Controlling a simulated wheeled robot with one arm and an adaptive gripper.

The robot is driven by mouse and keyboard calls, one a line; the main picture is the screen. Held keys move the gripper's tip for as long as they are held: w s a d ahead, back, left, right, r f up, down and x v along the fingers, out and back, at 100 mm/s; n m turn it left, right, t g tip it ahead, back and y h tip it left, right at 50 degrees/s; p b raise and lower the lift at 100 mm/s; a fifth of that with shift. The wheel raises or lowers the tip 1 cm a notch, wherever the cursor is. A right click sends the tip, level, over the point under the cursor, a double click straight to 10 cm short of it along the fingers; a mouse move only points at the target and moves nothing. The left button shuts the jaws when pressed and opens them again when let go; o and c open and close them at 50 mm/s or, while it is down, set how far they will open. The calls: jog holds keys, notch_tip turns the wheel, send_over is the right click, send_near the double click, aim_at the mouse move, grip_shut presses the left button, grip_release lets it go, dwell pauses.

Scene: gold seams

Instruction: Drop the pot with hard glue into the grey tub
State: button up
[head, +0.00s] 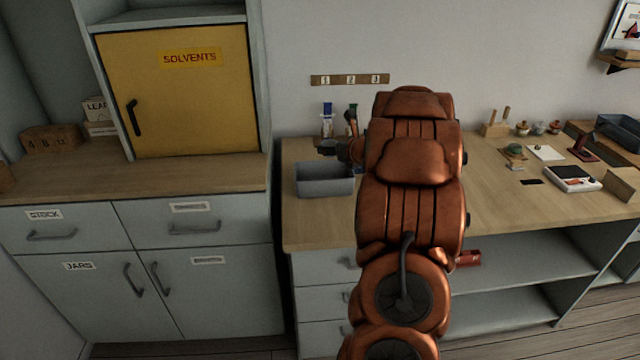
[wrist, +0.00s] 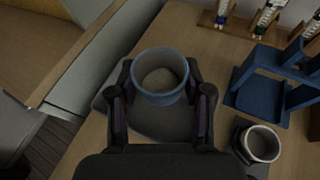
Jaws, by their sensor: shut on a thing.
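A small round pot (wrist: 161,97) with a blue-grey rim and a pale grey-brown inside is held between the two fingers of my gripper (wrist: 160,84) in the wrist view. In the head view the pot (head: 327,147) looks small and dark at the tip of my gripper (head: 343,150). The grey tub (head: 325,182) is an open box on the bench, and the pot is above its back part. In the wrist view the tub (wrist: 155,128) lies below the pot, partly hidden by it and by the fingers. I see no label on the pot.
A second dark pot (wrist: 258,143) stands right of the tub in the wrist view. A blue rack (wrist: 265,95) and small bottles (wrist: 268,15) stand beyond it. The yellow solvents cabinet (head: 180,95) is at the left. My arm hides the middle of the bench.

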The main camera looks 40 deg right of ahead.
jog(key=shift+f, duration=0.35)
jog(key=o, duration=0.9)
jog(key=shift+c, duration=0.2)
jog(key=v, duration=1.2)
